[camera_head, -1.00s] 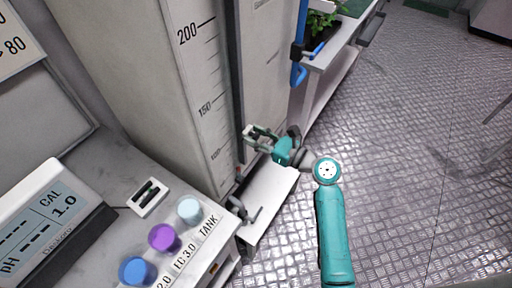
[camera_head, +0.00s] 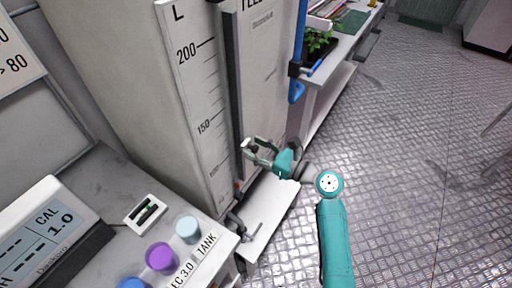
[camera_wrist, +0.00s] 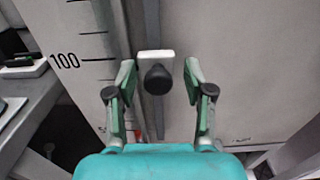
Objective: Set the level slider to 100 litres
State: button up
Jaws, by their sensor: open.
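The level slider shows in the wrist view as a pale plate (camera_wrist: 156,58) with a dark round knob (camera_wrist: 157,80). My gripper (camera_wrist: 159,72) is open, one finger on each side of the knob, with visible gaps. The 100 mark of the litre scale (camera_wrist: 88,42) is to the left, at about the plate's height in this view; the exact reading is unclear. In the head view my gripper (camera_head: 257,151) is at the lower part of the tank's dark vertical track (camera_head: 232,90), beside the scale (camera_head: 202,95). The slider is hard to tell from the fingers there.
A bench with coloured cups, including a purple one (camera_head: 161,256), and a meter (camera_head: 48,230) is at the left. A blue post (camera_head: 300,35) and a plant shelf (camera_head: 335,60) stand right of the tank. The metal floor (camera_head: 420,150) at the right is clear.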

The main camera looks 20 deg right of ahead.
jog(key=v, duration=1.1)
jog(key=shift+s+d, duration=0.2)
jog(key=shift+s, duration=0.1)
jog(key=s+a+f+n+g+h, duration=0.1)
jog(key=s+a+f+n+h, duration=0.3)
jog(key=s+f, duration=0.4)
jog(key=s+a+f+n+h, duration=0.2)
jog(key=s+f+n+h, duration=0.25)
jog(key=s+f, duration=0.25)
jog(key=s+r+n, duration=0.3)
jog(key=s+n, duration=0.3)
jog(key=s+r+n+h, duration=0.1)
jog(key=s+r+n, duration=0.3)
jog(key=s+n, duration=0.2)
jog(key=s+r+n+t+h, duration=0.1)
jog(key=s+r+n, duration=0.2)
jog(key=s+n, duration=0.4)
jog(key=shift+a+r+n, duration=0.15)
jog(key=shift+a+n, duration=0.35)
jog(key=shift+n, duration=0.15)
dwell(0.8)
